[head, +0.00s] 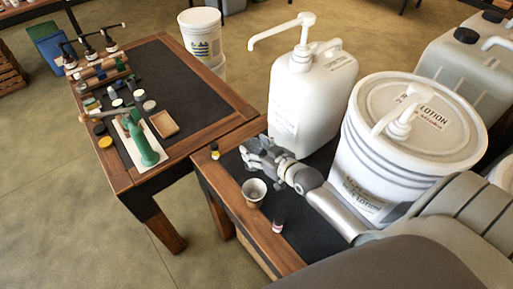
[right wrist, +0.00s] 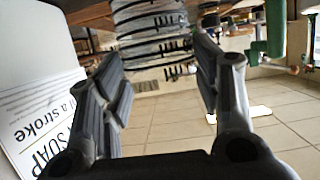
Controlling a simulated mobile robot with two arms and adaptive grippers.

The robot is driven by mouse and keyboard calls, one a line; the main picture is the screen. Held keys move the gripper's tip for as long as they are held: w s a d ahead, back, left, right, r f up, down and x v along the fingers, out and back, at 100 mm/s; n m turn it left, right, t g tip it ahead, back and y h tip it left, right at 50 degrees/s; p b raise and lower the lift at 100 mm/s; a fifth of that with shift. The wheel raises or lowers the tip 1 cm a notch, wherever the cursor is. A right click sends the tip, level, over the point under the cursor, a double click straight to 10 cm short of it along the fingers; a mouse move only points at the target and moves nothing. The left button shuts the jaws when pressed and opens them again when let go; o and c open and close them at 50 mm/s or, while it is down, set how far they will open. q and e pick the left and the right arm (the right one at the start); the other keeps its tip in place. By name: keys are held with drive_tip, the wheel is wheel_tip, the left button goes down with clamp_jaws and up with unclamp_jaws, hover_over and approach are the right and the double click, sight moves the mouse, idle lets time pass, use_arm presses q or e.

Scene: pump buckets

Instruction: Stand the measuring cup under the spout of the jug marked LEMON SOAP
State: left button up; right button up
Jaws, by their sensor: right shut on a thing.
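The white jug (head: 312,95) with a pump and long spout stands on the near table; in the right wrist view its label (right wrist: 45,125) shows "SOAP" and "a stroke". The spout tip points left. My right gripper (head: 256,152) is low in front of the jug, below the spout in the picture. In the right wrist view its fingers (right wrist: 160,58) are shut on the clear measuring cup (right wrist: 150,30) with black graduation marks. The cup is hard to make out in the head view. Whether its base touches the table cannot be told. My left gripper is not in view.
A white LOTION bucket (head: 405,150) with a pump stands right of the jug. The left table (head: 205,85) holds pump bottles and a green tool.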

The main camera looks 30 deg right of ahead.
drive_tip(key=shift+f, duration=0.1)
drive_tip(key=o, duration=0.9)
drive_tip(key=shift+c, duration=0.2)
drive_tip(key=shift+r, duration=0.25)
drive_tip(key=shift+s, duration=0.3)
drive_tip(key=v, duration=1.1)
drive_tip(key=shift+s+b, duration=0.2)
drive_tip(key=shift+b, duration=0.2)
